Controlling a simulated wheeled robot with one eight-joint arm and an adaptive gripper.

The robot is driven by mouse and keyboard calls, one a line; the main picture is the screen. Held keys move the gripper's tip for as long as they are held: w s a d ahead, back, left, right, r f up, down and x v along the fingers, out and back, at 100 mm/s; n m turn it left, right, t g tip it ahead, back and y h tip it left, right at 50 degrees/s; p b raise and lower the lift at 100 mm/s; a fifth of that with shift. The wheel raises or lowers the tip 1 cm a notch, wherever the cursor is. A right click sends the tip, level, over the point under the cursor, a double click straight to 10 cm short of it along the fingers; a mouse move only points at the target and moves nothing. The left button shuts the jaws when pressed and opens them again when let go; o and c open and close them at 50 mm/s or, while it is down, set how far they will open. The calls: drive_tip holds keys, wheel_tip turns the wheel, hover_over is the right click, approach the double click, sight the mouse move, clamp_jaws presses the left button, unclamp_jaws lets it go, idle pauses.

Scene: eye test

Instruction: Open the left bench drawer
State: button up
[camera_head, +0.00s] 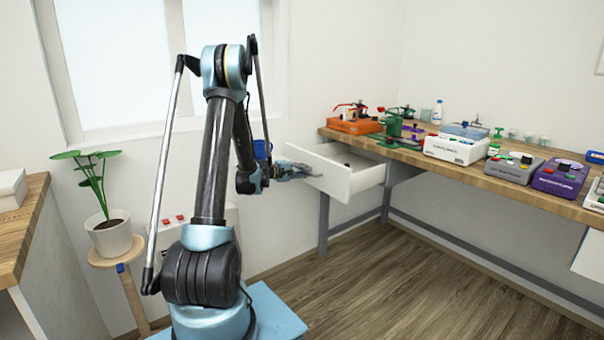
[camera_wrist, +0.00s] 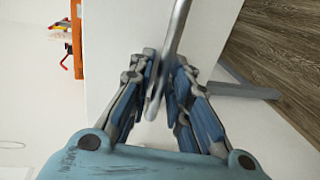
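The left bench drawer (camera_head: 338,180) is white and stands well out from under the left end of the wooden bench (camera_head: 480,178). Its inside shows from above. My gripper (camera_head: 308,170) is at the drawer's front. In the wrist view the drawer's white front (camera_wrist: 215,30) fills the middle. A grey bar handle (camera_wrist: 179,22) runs between the fingers of my gripper (camera_wrist: 164,70). The fingers are closed in on the handle from both sides. The exact contact at the fingertips is partly hidden.
Several devices stand on the bench top, among them an orange one (camera_head: 355,126) and a purple one (camera_head: 560,177). A second white drawer front (camera_head: 588,258) is at the right. A potted plant (camera_head: 111,238) stands on a stool at the left. The wooden floor (camera_head: 400,285) before the bench is clear.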

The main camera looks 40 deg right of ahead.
drive_tip(key=v, duration=1.2)
drive_tip(key=shift+a, duration=0.15)
idle(0.3)
drive_tip(key=s+a+r+t+y, duration=0.1)
drive_tip(key=s+a+r+y, duration=0.15)
drive_tip(key=a, duration=0.85)
drive_tip(key=s+a+r+t+y, duration=0.2)
drive_tip(key=s+a+y, duration=0.15)
drive_tip(key=a, duration=0.85)
drive_tip(key=s+a+f+y, duration=0.2)
drive_tip(key=s+a, duration=0.4)
drive_tip(key=a, duration=0.3)
drive_tip(key=s+a+f+y, duration=0.2)
drive_tip(key=s+a+y, duration=0.2)
drive_tip(key=a, duration=0.5)
drive_tip(key=s+a+f+y, duration=0.3)
drive_tip(key=s+a, duration=0.5)
drive_tip(key=a, duration=0.1)
drive_tip(key=shift+s+a+n+y, duration=0.3)
drive_tip(key=shift+s+n, duration=0.05)
drive_tip(key=shift+n, duration=0.05)
